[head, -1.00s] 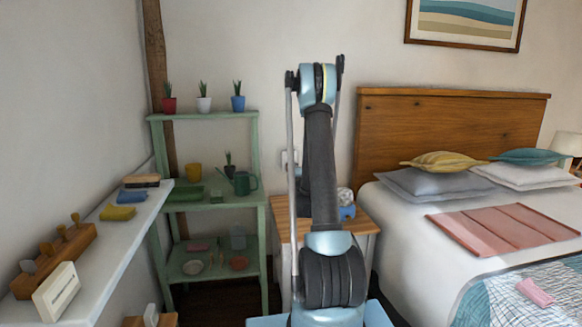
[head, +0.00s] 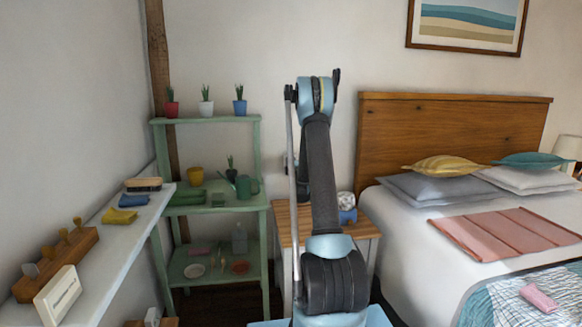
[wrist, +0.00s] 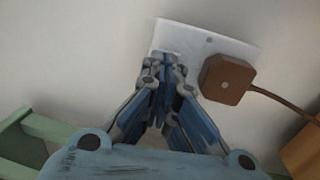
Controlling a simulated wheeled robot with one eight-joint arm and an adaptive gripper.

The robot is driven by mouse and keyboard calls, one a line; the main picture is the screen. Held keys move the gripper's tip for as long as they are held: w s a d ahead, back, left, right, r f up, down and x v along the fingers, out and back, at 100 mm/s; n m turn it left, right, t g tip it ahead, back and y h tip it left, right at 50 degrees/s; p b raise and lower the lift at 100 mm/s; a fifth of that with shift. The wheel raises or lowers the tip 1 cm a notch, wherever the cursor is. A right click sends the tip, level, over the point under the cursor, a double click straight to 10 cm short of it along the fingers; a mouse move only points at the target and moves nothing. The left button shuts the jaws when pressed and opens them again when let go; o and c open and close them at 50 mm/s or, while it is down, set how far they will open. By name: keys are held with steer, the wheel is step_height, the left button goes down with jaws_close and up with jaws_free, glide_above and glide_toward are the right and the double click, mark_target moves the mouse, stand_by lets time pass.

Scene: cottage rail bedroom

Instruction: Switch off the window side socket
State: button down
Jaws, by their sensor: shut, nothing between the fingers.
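A white socket plate (wrist: 225,42) is on the wall in the wrist view, tilted in the picture. A brown plug (wrist: 228,79) sits in its right part, with a brown cord running off to the right. My gripper (wrist: 168,62) is shut and empty, its fingertips in front of the plate's left part. I cannot tell whether they touch it. The fingertips cover whatever switch is there. A small grey mark shows near the plate's top middle. In the head view my arm hides the gripper and most of the socket.
A green shelf (head: 215,119) with pots stands left of my arm. A wooden bedside table (head: 362,228) with a blue and white object is behind and right of it. The bed (head: 405,225) fills the right. A white wall ledge (head: 125,235) holds several items at left.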

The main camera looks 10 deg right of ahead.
stand_by(0.3)
steer(key=shift+w+r, duration=0.25)
steer(key=shift+w, duration=0.2)
steer(key=shift+s, duration=0.1)
steer(key=s+r, duration=0.1)
steer(key=s, duration=1.3)
steer(key=shift+r, duration=0.25)
steer(key=shift+d, duration=0.1)
